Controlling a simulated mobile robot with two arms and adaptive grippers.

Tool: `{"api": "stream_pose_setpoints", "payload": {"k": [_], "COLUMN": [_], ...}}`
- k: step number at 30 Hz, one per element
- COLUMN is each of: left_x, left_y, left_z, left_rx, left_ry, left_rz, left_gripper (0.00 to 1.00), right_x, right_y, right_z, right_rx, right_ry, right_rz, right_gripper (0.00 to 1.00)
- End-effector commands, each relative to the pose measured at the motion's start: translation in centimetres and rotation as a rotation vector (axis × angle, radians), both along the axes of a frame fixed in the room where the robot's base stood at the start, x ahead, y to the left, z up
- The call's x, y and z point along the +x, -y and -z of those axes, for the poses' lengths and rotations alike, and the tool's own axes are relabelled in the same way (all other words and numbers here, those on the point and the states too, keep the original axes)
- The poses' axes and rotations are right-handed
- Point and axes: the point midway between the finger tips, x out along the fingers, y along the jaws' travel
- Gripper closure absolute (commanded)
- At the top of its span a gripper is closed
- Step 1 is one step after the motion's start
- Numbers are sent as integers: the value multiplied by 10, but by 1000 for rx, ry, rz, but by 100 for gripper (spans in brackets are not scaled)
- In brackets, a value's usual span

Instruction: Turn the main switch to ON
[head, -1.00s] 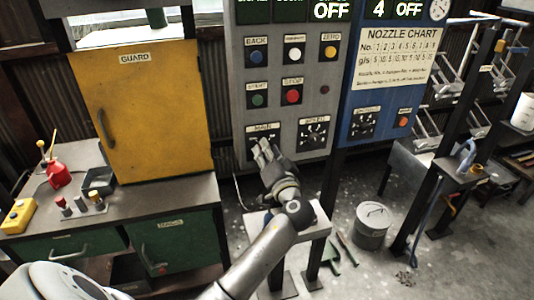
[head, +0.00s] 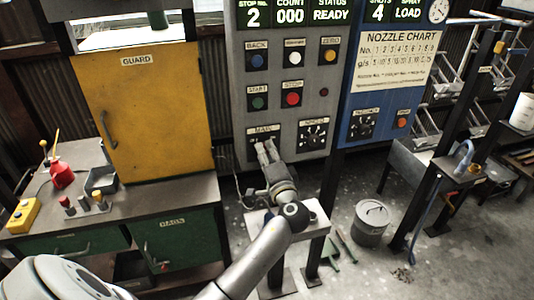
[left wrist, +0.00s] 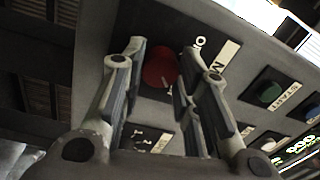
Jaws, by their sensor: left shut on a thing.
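The main switch is a red knob (left wrist: 160,66) on a dark plate, seen in the left wrist view between my fingers. My left gripper (head: 265,147) is at the MAIN label on the lower left of the grey control panel (head: 245,78), and its fingers hide the knob in the head view. In the left wrist view the left gripper (left wrist: 163,58) has one finger on each side of the knob and is shut on it. The panel display (head: 290,15) is lit and reads 2, 000 and READY. My right gripper is not in view.
Start button (head: 258,103), stop button (head: 292,99) and a selector dial (head: 313,135) sit close to the gripper. A blue panel (head: 378,105) adjoins on the right. A yellow guard door (head: 155,125) stands left; a bucket (head: 371,225) stands on the floor.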

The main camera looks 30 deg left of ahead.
Motion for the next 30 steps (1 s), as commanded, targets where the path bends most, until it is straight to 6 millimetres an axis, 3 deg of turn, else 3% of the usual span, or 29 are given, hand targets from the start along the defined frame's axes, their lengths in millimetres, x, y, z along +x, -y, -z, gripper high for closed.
{"api": "stream_pose_setpoints", "payload": {"k": [12,13,17,30], "left_x": [-1,-1,-1,-5], "left_y": [0,0,0,7], "left_z": [4,4,3,2], "left_rx": [2,2,2,3], "left_ry": [-12,-12,-10,-6], "left_rz": [0,0,-1,1], "left_gripper": [95,67,50,48], "right_x": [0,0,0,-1], "right_y": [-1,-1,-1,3], "right_z": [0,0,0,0], "right_rx": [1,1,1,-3], "right_ry": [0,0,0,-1], "right_rz": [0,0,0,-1], "right_gripper": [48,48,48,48]}}
